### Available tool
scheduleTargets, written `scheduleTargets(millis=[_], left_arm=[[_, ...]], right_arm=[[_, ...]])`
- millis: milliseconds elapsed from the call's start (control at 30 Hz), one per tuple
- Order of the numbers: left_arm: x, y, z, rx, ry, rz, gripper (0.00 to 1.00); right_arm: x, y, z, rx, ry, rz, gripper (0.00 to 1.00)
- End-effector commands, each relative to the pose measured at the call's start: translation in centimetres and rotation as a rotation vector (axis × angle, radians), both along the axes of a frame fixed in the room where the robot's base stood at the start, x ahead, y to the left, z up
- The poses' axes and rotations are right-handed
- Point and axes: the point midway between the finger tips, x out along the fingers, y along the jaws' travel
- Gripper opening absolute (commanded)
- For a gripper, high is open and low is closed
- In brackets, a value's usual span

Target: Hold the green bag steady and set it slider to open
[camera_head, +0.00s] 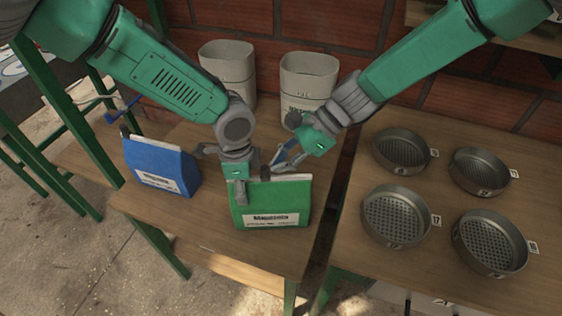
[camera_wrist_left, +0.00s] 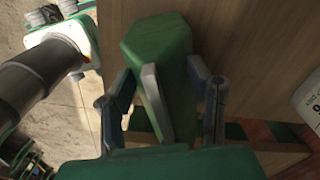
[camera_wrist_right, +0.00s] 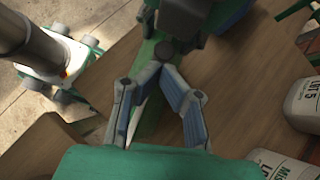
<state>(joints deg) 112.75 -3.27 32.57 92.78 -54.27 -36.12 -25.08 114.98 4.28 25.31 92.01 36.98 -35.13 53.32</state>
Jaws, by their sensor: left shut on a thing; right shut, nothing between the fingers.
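The green bag (camera_head: 275,208) stands upright on the wooden table, its white label facing front. My left gripper (camera_head: 240,188) is shut on the bag's left upper part; the left wrist view shows the bag (camera_wrist_left: 160,50) between its fingers (camera_wrist_left: 160,92). A pale strip (camera_wrist_left: 152,95) runs along the bag's top. My right gripper (camera_head: 277,168) is shut and empty just above the top edge, close to the left gripper. In the right wrist view its fingertips (camera_wrist_right: 163,65) meet over the green bag (camera_wrist_right: 150,115). The slider is hidden or too small to tell apart.
A blue bag (camera_head: 162,167) stands to the left on the same table. Two pale bins (camera_head: 307,80) stand behind against the brick wall. Several round metal sieves (camera_head: 396,217) sit on the right table, across a narrow gap. Bare table lies in front of the green bag.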

Motion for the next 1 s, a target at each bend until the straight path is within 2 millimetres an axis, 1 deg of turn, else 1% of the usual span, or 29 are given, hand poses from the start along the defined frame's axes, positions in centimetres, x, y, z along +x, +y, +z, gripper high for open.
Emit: scheduleTargets(millis=[33, 133, 233, 400, 600, 700, 800, 867, 1000], left_arm=[[-0.3, 0.1, -0.3, 0.002, 0.006, 0.000, 0.00], [-0.3, 0.1, -0.3, 0.003, 0.006, 0.000, 0.00], [-0.3, 0.1, -0.3, 0.003, 0.006, 0.000, 0.00], [-0.3, 0.1, -0.3, 0.003, 0.006, 0.000, 0.00], [-0.3, 0.1, -0.3, 0.003, 0.007, 0.000, 0.00], [-0.3, 0.1, -0.3, 0.003, 0.007, 0.000, 0.00], [-0.3, 0.1, -0.3, 0.002, 0.007, 0.000, 0.00], [-0.3, 0.1, -0.3, 0.002, 0.007, 0.000, 0.00], [-0.3, 0.1, -0.3, 0.003, 0.007, 0.000, 0.00]], right_arm=[[0.2, -0.4, 0.0, 0.000, -0.001, -0.002, 0.00], [0.5, -1.9, -0.1, 0.001, 0.000, -0.004, 0.00], [1.0, -3.9, -0.1, 0.002, 0.000, -0.006, 0.00], [1.6, -6.7, 3.0, 0.001, -0.004, -0.003, 0.00], [2.1, -9.3, 5.6, 0.001, -0.002, -0.002, 0.00], [2.3, -10.1, 6.4, 0.000, -0.001, -0.001, 0.00], [2.4, -10.5, 6.7, 0.006, 0.002, 0.001, 0.00], [2.4, -10.5, 6.6, 0.024, 0.011, 0.003, 0.00], [2.4, -10.5, 5.4, 0.138, 0.053, 0.014, 0.00]])
